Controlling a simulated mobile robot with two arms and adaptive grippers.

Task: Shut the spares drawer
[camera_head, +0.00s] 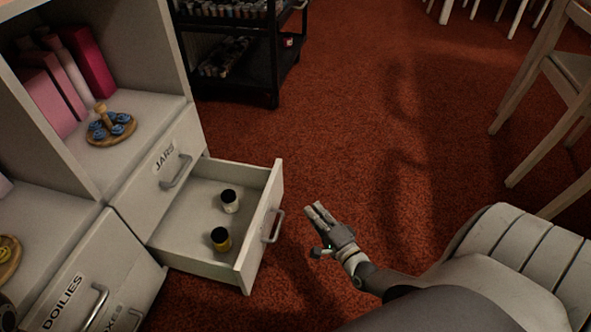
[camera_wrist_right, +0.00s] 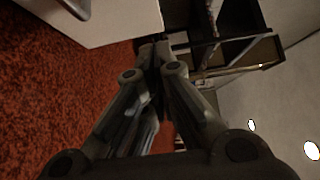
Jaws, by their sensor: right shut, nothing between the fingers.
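An open white drawer (camera_head: 208,262) sticks out of the cabinet below the drawer labelled JARS. Its own label does not show, so I cannot read whether it says spares. Its front carries a metal bar handle (camera_head: 273,226). Two small dark-lidded jars, one pale (camera_head: 229,201) and one yellow (camera_head: 221,239), stand inside. My right gripper (camera_head: 318,211) is shut and empty, to the right of the drawer front and apart from it. In the right wrist view the shut fingers (camera_wrist_right: 153,58) point near a white panel (camera_wrist_right: 115,18). My left gripper is not in view.
The JARS drawer (camera_head: 150,190) and the DOILIES drawer (camera_head: 72,290) look shut. A black cart (camera_head: 243,95) with bottles stands behind. Wooden chairs (camera_head: 560,120) stand at the right. Red carpet (camera_head: 350,120) between them is clear.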

